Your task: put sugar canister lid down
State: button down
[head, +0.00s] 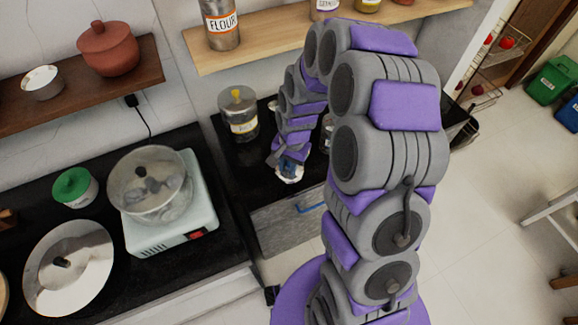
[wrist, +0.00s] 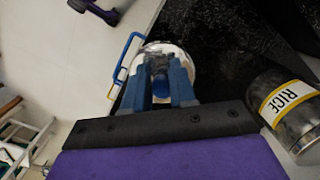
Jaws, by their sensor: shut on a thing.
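My gripper (head: 290,165) is low over the dark counter near its front edge. In the wrist view, my gripper (wrist: 160,82) is shut on the blue knob of a shiny silver lid (wrist: 186,62). The lid (head: 289,175) also shows small beneath the fingers in the head view. I cannot tell whether it touches the counter or hangs just above it. No canister labelled sugar can be read. A canister (head: 326,131) just right of my gripper is mostly hidden by my arm.
A glass canister with a yellow knob (head: 240,118) stands at the back left of the counter. A blue drawer handle (head: 310,207) is below the edge. A glass pot (head: 150,190) sits on a cooker at left.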

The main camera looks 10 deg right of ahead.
jog(key=s+f+m+b, duration=0.1)
jog(key=s+f+m, duration=0.4)
jog(key=s, duration=0.2)
jog(key=w+b, duration=0.1)
jog(key=w, duration=0.4)
jog(key=w+d+f+b, duration=0.1)
jog(key=w, duration=0.4)
jog(key=w+d+f+b, duration=0.1)
jog(key=w, duration=0.4)
jog(key=shift+w, duration=0.2)
notch_tip(320, 180, down, 4)
jog(key=shift+w+r+b, duration=0.1)
jog(key=shift+r+b, duration=0.15)
jog(key=shift+b, duration=0.55)
jog(key=c, duration=0.9)
grip_release()
